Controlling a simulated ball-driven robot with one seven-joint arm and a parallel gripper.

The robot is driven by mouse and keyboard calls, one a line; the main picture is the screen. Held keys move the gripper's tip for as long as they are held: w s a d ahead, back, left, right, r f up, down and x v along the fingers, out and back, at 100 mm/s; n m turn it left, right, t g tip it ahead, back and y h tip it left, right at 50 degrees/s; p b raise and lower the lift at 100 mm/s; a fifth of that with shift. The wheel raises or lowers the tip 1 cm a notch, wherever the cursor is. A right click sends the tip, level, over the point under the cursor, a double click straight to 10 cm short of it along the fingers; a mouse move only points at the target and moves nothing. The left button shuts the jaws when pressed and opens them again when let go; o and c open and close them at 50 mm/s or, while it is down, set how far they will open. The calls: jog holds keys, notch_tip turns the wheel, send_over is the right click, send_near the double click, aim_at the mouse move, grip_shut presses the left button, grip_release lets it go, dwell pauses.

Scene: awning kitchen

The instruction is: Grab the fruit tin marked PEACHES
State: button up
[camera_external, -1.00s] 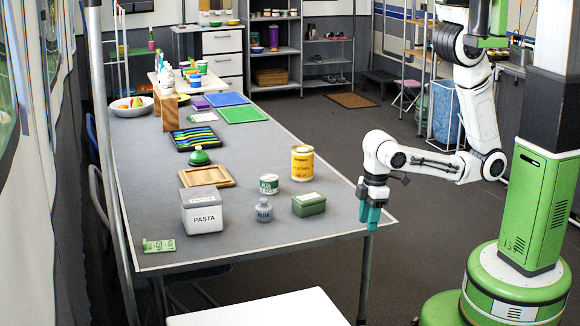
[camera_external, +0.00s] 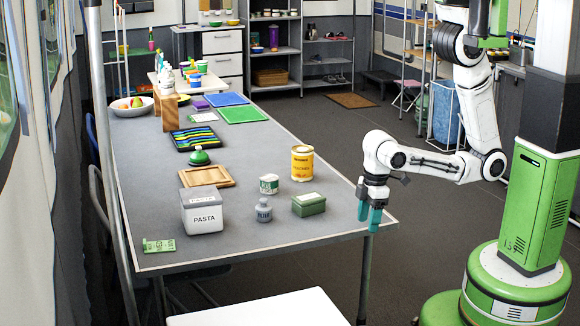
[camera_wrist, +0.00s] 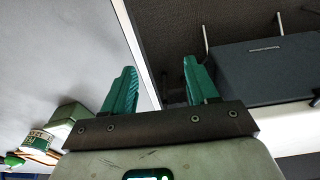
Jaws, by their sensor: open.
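My gripper (camera_external: 369,216) points down at the table's right front corner, to the right of and nearer the camera than the yellow tin. Its two teal fingers are apart with nothing between them, as the wrist view also shows (camera_wrist: 160,70).
A white tin with a green label (camera_external: 269,184), a green box (camera_external: 309,204) and a grey jar (camera_external: 264,210) stand near the yellow tin. A PASTA box (camera_external: 202,211), wooden tray (camera_external: 207,177) and green bell (camera_external: 200,157) are farther left. The table (camera_external: 330,222) is clear by its right corner.

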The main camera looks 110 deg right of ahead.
aim_at(302, 156)
jog(key=o, duration=0.7)
jog(key=shift+o, duration=0.2)
jog(key=shift+w, duration=0.1)
